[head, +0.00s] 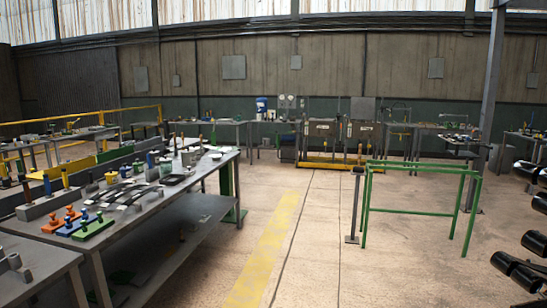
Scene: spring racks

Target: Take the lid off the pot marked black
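I cannot make out a pot marked black or its lid in the head view. Small orange (62,219), blue (80,226) and green (93,227) pieces with upright knobs stand on the near-left workbench (190,183); I cannot tell what they are. A blue and white container (262,106) stands far off at the back wall, too small to read any marking. Neither of my grippers is in view.
The workbench carries several upright handles and curved metal strips (128,195). A green frame (420,211) and a thin post (354,208) stand right of centre. Black cylindrical parts (518,270) line the right edge. Open floor (315,245) with a yellow stripe (268,250) runs between.

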